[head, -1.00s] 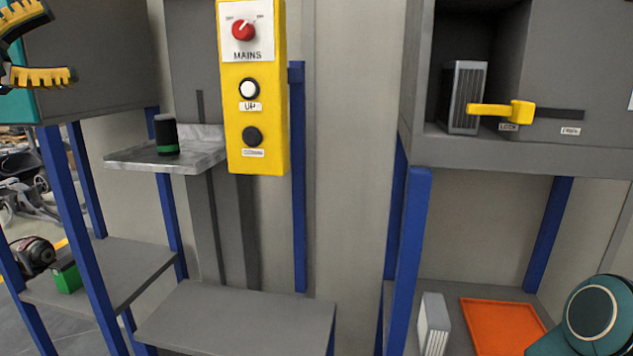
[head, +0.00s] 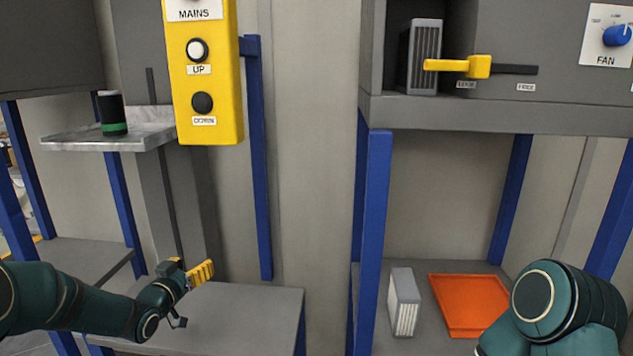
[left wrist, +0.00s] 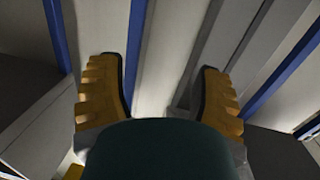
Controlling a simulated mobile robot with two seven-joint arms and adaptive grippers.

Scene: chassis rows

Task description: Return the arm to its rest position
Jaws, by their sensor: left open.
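My left arm comes in from the lower left of the head view. Its gripper (head: 192,272) is low, over the grey lower shelf in front of the blue-framed rack, and holds nothing. In the left wrist view its two yellow fingers (left wrist: 155,92) stand wide apart, with only pale wall and posts between them. My right arm shows at the lower right of the head view as a dark green rounded link. My right gripper is out of view.
A yellow control box (head: 205,75) hangs above, beside a metal tray (head: 75,142) with a black-green cylinder (head: 111,113). At right are a grey cabinet with a yellow lever (head: 470,66), a ribbed module (head: 420,58), a white module (head: 405,300), an orange tray (head: 468,322) and a blue post (head: 372,230).

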